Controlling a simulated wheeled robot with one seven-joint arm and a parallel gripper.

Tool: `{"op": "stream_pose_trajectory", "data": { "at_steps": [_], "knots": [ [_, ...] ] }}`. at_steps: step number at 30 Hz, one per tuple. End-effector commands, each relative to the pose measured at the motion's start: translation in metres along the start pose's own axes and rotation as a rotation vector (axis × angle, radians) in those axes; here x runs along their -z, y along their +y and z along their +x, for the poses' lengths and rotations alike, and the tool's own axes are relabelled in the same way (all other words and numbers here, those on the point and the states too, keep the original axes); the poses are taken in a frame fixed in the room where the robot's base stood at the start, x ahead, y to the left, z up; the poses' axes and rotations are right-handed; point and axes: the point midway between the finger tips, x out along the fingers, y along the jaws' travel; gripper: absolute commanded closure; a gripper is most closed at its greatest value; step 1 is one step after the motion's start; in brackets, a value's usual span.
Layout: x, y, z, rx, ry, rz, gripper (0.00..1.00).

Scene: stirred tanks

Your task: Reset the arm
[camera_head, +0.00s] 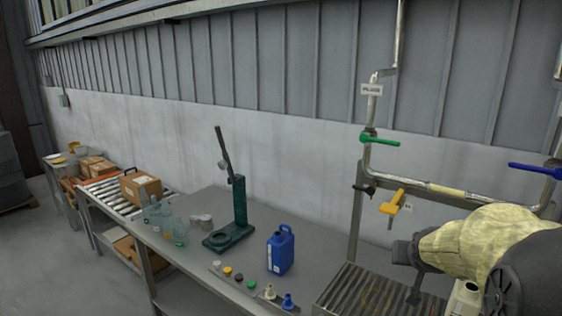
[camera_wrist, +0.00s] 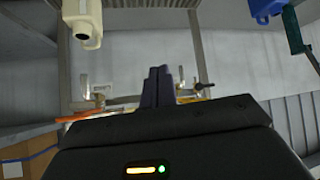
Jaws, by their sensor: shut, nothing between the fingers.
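My gripper (camera_wrist: 158,75) shows in the wrist view with its two dark fingers together and nothing between them. In the head view my arm reaches in from the right edge, in a pale yellow cover, with its dark end above the slatted metal stand (camera_head: 345,288). The fingertips are hard to make out there. The gripper appears clear of the bench and the pipes. A cream container (camera_wrist: 83,22) hangs upside down in the upper left of the wrist view. It is partly hidden behind my arm in the head view (camera_head: 463,298).
A blue jug (camera_head: 280,250) and a dark green stand (camera_head: 238,215) are on the bench (camera_head: 196,268), with glass bottles (camera_head: 168,222) to the left. Pipes with a green valve handle (camera_head: 380,140), a yellow one (camera_head: 394,202) and a blue one (camera_head: 535,170) rise near my arm.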

Motion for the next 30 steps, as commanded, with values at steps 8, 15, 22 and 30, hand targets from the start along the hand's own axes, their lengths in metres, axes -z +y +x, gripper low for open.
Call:
{"op": "stream_pose_trajectory", "data": {
  "at_steps": [8,15,22,30],
  "knots": [
    [-0.149,-0.088,-0.028,0.14,-0.358,-0.16,1.0],
    [-0.238,-0.115,-0.066,0.209,-0.572,-0.27,1.0],
    [-0.245,-0.116,-0.07,0.214,-0.592,-0.28,1.0],
    [-0.245,-0.116,-0.069,0.214,-0.589,-0.279,1.0]
  ]
}}
